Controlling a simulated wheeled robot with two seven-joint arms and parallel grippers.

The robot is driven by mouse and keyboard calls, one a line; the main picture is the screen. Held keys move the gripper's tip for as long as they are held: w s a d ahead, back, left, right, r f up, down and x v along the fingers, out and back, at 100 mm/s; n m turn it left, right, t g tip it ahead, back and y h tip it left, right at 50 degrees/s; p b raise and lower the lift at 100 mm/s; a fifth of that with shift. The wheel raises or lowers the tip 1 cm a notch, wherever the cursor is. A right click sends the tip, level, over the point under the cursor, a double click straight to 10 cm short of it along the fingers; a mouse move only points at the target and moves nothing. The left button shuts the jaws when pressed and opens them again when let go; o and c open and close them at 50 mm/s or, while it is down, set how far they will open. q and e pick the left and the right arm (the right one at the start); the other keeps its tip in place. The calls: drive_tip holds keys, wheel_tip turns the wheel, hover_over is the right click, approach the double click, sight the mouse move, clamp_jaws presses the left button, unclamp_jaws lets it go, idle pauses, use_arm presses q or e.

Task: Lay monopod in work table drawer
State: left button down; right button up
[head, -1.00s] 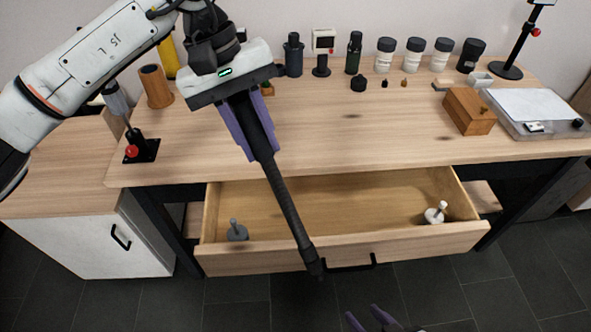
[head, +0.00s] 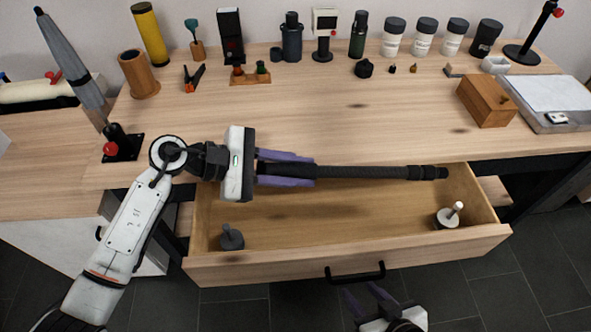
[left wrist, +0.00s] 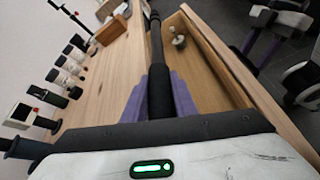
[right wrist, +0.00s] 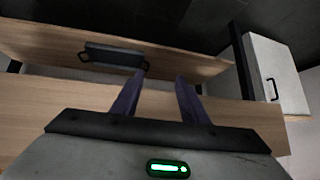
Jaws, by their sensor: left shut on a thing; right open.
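The monopod (head: 380,172) is a long black rod, held level and pointing right in the head view, above the back part of the open drawer. My left gripper (head: 312,168) is shut on its left end. The monopod also shows in the left wrist view (left wrist: 157,60), running away between the purple fingers. The work table drawer (head: 300,262) is pulled out, with a light wooden inside and a black front handle. My right gripper (head: 365,298) is open and empty, low in front of the drawer; the right wrist view shows its fingers (right wrist: 160,90) apart near the handle.
In the drawer stand a grey knobbed piece (head: 231,238) at the left and a white-topped one (head: 448,216) at the right. The work table (head: 330,125) carries bottles and jars along the back and a wooden box (head: 486,101) at the right. The drawer's middle floor is clear.

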use_arm(q)
drive_tip(key=shift+w+a+f+n+t+h, duration=0.15)
drive_tip(key=shift+f+n+t, duration=0.15)
drive_tip(key=shift+f, duration=0.3)
drive_tip(key=shift+w+f+n+t+h, duration=0.1)
drive_tip(key=shift+f+n+t+h, duration=0.15)
drive_tip(key=shift+f, duration=0.35)
drive_tip(key=shift+f+b, duration=3.55)
drive_tip(key=shift+f, duration=1.9)
use_arm(e)
drive_tip(key=shift+w+a+f, duration=0.2)
drive_tip(key=shift+a+f, duration=0.05)
drive_tip(key=shift+f, duration=0.55)
drive_tip(key=shift+w+a+f, duration=0.25)
drive_tip(key=shift+f, duration=0.5)
drive_tip(key=shift+w+a+f, duration=0.2)
drive_tip(key=shift+a+f, duration=0.05)
drive_tip(key=shift+f, duration=0.55)
drive_tip(key=shift+s, duration=0.1)
